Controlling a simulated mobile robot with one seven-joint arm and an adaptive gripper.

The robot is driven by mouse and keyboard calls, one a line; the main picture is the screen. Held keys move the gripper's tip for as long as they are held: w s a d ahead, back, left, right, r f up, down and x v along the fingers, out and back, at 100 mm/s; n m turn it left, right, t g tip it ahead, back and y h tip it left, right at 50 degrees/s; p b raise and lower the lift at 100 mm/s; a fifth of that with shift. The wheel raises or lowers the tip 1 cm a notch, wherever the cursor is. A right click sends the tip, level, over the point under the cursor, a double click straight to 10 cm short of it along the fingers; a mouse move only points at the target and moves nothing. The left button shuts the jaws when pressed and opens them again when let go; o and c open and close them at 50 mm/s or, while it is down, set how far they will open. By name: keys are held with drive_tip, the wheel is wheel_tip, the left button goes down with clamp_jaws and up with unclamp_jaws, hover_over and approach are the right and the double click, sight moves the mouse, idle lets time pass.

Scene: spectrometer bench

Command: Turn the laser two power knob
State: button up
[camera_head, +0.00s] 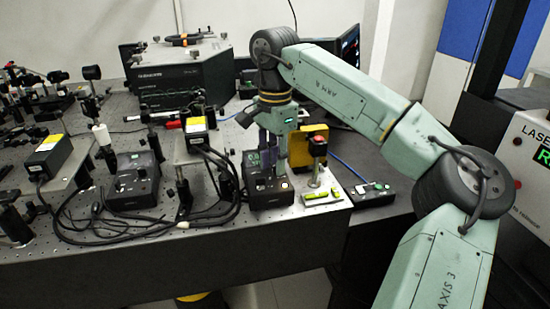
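Two black laser control boxes stand near the front edge of the optical bench. The left control box (130,193) has a small lit display and knobs on its top. The right control box (268,194) has a green lit display and a light button low on its front. I cannot read which one is laser two. My gripper (273,172) points down over the right control box, close to its sloped top. It partly covers that face, so the power knob there is hidden. Whether it touches the box, and how wide its fingers are, is too small to tell.
A yellow box with a red button (317,148) stands just right of my gripper. A small black switch box (371,193) lies at the right. Black cables (150,228) loop between the control boxes. A large dark instrument (185,75) stands behind. Optics mounts crowd the left.

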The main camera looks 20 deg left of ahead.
drive_tip(key=shift+c, duration=0.6)
clamp_jaws()
drive_tip(key=m, duration=0.4)
drive_tip(key=shift+m+p, duration=0.3)
drive_tip(key=shift+p, duration=0.05)
drive_tip(key=shift+o, duration=0.6)
unclamp_jaws()
